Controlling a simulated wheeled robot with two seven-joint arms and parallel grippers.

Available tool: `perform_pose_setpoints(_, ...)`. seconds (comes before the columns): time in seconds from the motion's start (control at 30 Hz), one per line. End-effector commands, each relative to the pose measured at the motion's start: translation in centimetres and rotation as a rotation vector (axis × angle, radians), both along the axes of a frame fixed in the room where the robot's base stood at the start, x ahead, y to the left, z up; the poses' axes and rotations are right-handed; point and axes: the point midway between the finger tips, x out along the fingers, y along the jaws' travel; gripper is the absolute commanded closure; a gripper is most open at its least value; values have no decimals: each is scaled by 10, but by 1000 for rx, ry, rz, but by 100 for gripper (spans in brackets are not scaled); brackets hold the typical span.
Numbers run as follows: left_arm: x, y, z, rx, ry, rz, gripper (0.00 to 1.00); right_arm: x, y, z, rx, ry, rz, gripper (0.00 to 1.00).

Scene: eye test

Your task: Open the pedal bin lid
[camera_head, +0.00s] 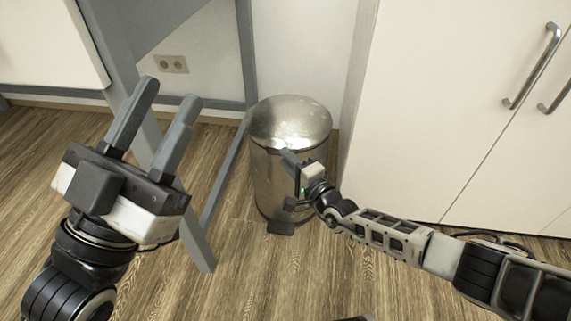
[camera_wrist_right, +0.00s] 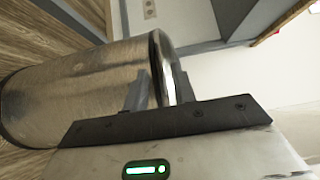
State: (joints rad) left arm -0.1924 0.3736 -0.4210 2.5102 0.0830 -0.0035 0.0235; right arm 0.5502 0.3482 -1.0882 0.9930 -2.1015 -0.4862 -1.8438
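The metal pedal bin (camera_head: 272,185) stands upright on the floor, with its domed lid (camera_head: 290,120) down on the body. Its dark pedal (camera_head: 281,228) shows at the foot. My right gripper (camera_head: 285,155) is at the bin's upper front, just below the lid's edge. In the right wrist view, the bin body (camera_wrist_right: 75,95) lies sideways, and the lid's rim (camera_wrist_right: 160,60) appears between my two spread fingers (camera_wrist_right: 160,88); I cannot tell whether they touch it. My left gripper (camera_head: 169,93) is open and empty, left of the bin.
A white cabinet (camera_head: 440,110) with metal handles stands close to the right of the bin. A grey table frame (camera_head: 222,175) is close on its left. A wall socket (camera_head: 171,64) is behind. Wooden floor (camera_head: 270,285) is free in front.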

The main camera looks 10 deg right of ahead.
Motion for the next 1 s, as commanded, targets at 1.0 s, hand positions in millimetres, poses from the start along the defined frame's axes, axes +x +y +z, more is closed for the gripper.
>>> perform_pose_setpoints(1.0,-8,-2,11,24,-116,3,64,12,6,0,0,1,0,100)
